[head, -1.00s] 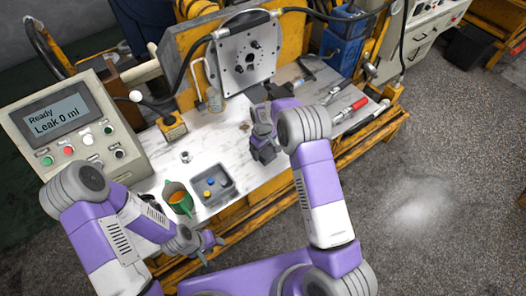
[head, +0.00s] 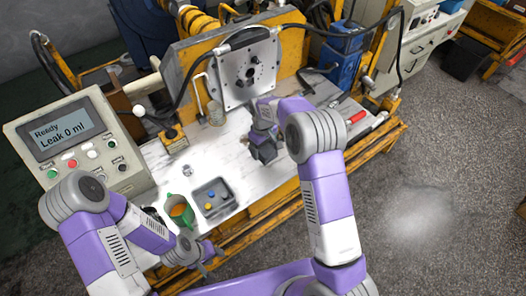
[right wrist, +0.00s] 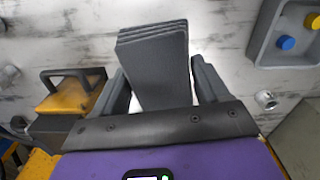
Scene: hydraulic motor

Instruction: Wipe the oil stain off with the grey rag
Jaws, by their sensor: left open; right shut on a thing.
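The grey rag (right wrist: 155,65) is a folded dark cloth in the right wrist view. My right gripper (right wrist: 160,88) is shut on it, with a finger on each side. In the head view my right gripper (head: 263,148) is over the white worktop, in front of the hydraulic motor (head: 250,72). The rag is hard to tell from the dark gripper there. I cannot make out the oil stain now; the right gripper covers part of the worktop.
A nut (head: 187,171) and a yellow block (head: 173,139) lie to the left. The control box (head: 118,150) reads "Leak 0 ml". A red-handled tool (head: 356,117) lies at right.

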